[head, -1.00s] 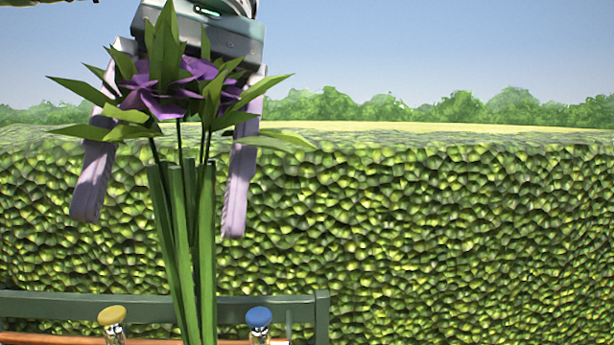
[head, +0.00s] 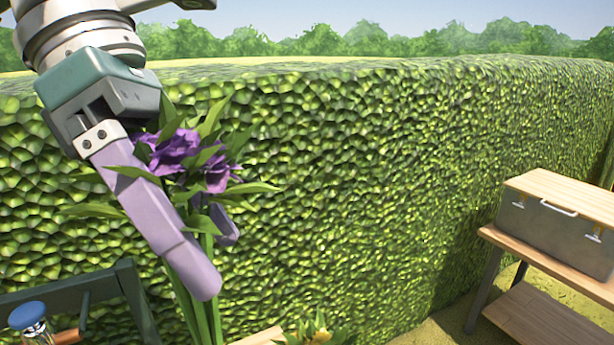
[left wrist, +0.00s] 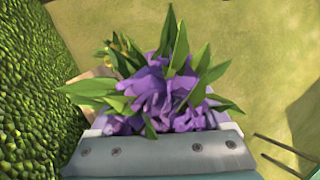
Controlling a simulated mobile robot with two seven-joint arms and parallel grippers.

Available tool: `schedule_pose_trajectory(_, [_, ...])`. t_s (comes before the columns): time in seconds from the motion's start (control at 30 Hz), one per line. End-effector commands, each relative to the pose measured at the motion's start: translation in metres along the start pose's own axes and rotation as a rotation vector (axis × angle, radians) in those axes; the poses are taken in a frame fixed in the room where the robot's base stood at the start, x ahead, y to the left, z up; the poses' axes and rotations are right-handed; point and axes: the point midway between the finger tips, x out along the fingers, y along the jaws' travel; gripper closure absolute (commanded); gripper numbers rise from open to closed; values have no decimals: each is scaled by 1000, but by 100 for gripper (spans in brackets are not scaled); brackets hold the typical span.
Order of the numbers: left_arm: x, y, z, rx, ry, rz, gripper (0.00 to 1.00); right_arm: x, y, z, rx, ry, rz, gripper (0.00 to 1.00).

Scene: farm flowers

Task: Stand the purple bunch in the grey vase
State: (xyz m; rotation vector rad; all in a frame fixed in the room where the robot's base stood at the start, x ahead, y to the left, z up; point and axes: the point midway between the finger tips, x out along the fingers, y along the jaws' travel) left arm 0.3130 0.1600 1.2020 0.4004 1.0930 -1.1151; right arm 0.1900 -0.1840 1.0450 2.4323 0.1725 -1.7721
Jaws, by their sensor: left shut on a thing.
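The purple bunch (head: 190,160) has purple petals, pointed green leaves and long green stems. It hangs roughly upright in my left gripper (head: 215,256), whose two pale lilac fingers point down on either side of the stems and are shut on it. In the left wrist view the purple bunch (left wrist: 165,92) fills the middle, its petals and leaves just in front of my gripper, hiding the fingertips and the stems. The lower ends of the stems run out of the head view at the bottom. The grey vase is not in view. My right gripper is not in view.
A grey box with a wooden lid (head: 563,220) stands on a wooden table (head: 520,240) at the right. A dark green frame (head: 130,300) and a blue-capped bottle (head: 28,318) are lower left. A yellow-flowered plant (head: 318,330) shows at the bottom. A tall hedge (head: 380,180) runs behind.

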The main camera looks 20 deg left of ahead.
Motion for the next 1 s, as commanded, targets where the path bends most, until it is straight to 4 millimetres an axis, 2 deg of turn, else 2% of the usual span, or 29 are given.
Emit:
schedule_pose_trajectory(0.1, [8, 8, -10, -244, -68, 128, 100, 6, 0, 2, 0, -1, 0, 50])
schedule_pose_trajectory(0.2, [19, 18, -19, -406, -114, 214, 100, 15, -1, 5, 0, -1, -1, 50])
schedule_pose_trajectory(0.4, [39, 31, -34, -598, -171, 316, 100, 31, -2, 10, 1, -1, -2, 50])
schedule_pose_trajectory(0.67, [45, 35, -39, -645, -182, 340, 100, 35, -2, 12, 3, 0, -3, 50])
schedule_pose_trajectory(1.0, [67, 41, -51, -643, -180, 337, 100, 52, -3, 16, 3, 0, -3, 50])
